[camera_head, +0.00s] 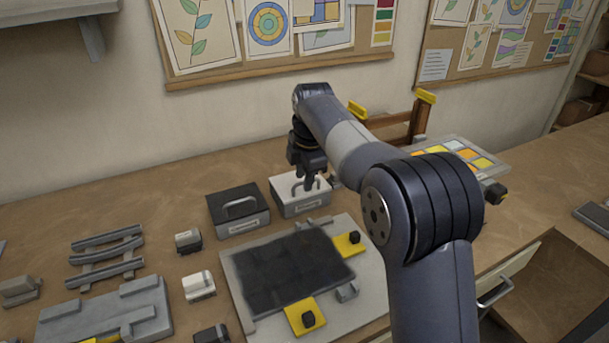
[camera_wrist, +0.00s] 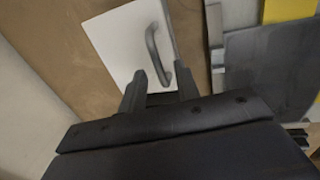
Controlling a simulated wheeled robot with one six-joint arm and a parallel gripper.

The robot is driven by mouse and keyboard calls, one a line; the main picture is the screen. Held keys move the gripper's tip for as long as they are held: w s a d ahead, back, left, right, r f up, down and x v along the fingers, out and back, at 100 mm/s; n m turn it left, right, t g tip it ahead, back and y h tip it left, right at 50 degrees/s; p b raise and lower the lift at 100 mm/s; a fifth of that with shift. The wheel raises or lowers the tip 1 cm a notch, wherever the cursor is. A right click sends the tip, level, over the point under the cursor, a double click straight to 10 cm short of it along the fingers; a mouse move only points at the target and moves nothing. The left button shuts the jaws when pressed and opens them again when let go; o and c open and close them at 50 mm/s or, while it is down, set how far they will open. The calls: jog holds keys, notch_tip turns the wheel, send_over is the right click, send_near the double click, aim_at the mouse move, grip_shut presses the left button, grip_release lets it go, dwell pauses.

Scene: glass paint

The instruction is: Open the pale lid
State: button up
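The pale lid (camera_head: 283,187) tops a small white box with a label on its front, on the table near the wall. It lies flat and looks closed. Its grey bar handle (camera_wrist: 152,45) shows clearly in the wrist view on the white lid (camera_wrist: 118,45). My gripper (camera_head: 311,180) points down over the lid. In the wrist view my gripper (camera_wrist: 160,73) has its two fingers apart, with the near end of the handle between or just below them. I cannot tell whether they touch it.
A dark-lidded box (camera_head: 238,207) stands close to the left. In front is a grey board (camera_head: 370,262) with a dark panel (camera_head: 290,270) and yellow clamps (camera_head: 348,243). A tray of coloured tiles (camera_head: 465,150) lies to the right. Bare table lies left of the boxes.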

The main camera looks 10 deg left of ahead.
grip_shut()
dwell(0.3)
